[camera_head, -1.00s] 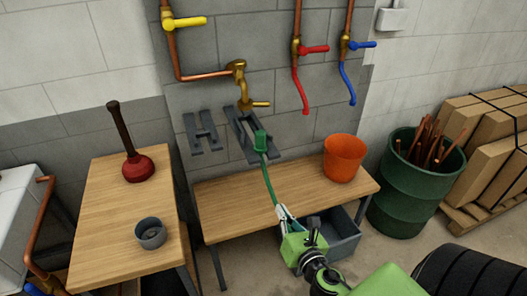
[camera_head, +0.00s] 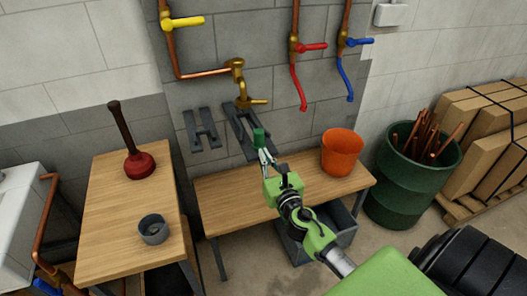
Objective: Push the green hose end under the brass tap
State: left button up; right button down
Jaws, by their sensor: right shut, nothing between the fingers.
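The green hose end (camera_head: 259,137) stands upright at the lower part of a sloping dark grey wall bracket (camera_head: 234,125). The brass tap (camera_head: 242,92) is on the wall above it, and the hose end sits below and to the right of its spout. My right gripper (camera_head: 264,156) is shut and empty, its fingertips right at the lower part of the hose end. I cannot tell whether they touch it. The hose below the end is hidden behind the gripper and arm. My left gripper is not in view.
A wooden bench (camera_head: 225,205) stands below, with an orange bucket (camera_head: 342,152) at its right and a grey crate (camera_head: 340,225) underneath. A second grey bracket (camera_head: 202,130) is at the left. A left table (camera_head: 110,215) holds a plunger (camera_head: 138,163) and grey cup (camera_head: 153,229).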

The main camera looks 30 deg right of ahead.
jog(key=shift+w+d, duration=0.2)
jog(key=shift+w, duration=0.5)
jog(key=b+x, duration=0.1)
jog(key=x, duration=0.9)
jog(key=shift+s+a, duration=0.1)
jog(key=shift+f, duration=0.15)
